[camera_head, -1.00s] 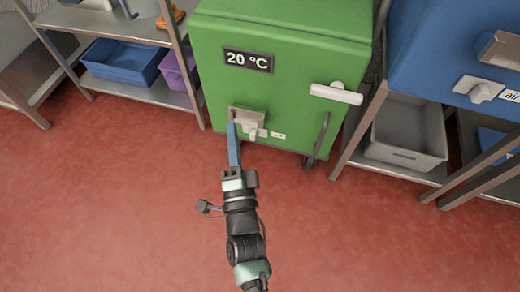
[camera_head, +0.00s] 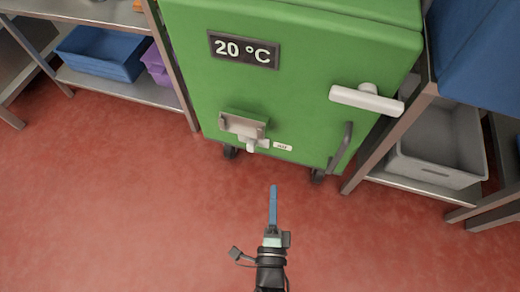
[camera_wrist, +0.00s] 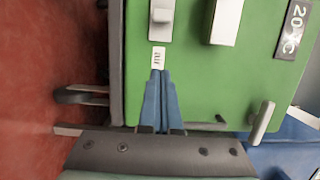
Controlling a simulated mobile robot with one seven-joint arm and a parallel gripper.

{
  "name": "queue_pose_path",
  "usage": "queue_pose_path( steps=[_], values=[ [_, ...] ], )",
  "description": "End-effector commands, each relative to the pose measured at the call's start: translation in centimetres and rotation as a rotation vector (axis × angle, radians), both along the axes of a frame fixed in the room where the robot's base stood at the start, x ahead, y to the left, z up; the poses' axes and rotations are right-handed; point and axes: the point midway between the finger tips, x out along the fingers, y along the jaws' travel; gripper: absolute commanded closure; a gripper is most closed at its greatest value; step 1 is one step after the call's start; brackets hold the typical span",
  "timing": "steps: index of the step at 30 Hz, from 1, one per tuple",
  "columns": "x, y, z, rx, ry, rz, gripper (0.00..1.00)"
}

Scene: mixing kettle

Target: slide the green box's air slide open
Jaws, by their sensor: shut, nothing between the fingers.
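The green box (camera_head: 290,75) stands ahead, with a "20 °C" sign on its front. Low on that front, the air slide's pale plate and knob (camera_head: 250,145) sit just below a grey protruding housing (camera_head: 240,125). A small white "air" label (camera_head: 282,147) is to the right. In the wrist view the knob (camera_wrist: 161,15) is at the top, beyond the label (camera_wrist: 158,58). My gripper (camera_head: 273,188) is shut and empty, with its blue fingers below the slide and apart from it in the head view. In the wrist view its tips (camera_wrist: 160,73) appear just under the label.
A white handle (camera_head: 366,99) sticks out from the box's upper right front, and a dark handle (camera_head: 342,148) is lower right. Shelves with a blue bin (camera_head: 102,54) stand left; a grey bin (camera_head: 440,145) is on a rack right. The red floor in front is clear.

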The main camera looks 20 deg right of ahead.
Motion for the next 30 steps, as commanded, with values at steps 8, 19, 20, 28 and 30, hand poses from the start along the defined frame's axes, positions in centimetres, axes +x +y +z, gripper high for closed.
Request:
queue_pose_path(
  steps=[8,19,20,28,30],
  values=[
    [0.6,-0.2,-0.1,0.000,-0.001,0.001,1.00],
    [7.0,-2.8,-0.3,-0.001,-0.006,-0.001,1.00],
    [7.6,-3.0,-0.3,-0.001,-0.006,-0.001,1.00],
    [10.8,-1.9,0.1,0.001,-0.001,0.001,1.00],
    [11.2,-1.3,0.1,0.000,-0.001,0.002,1.00]
  ],
)
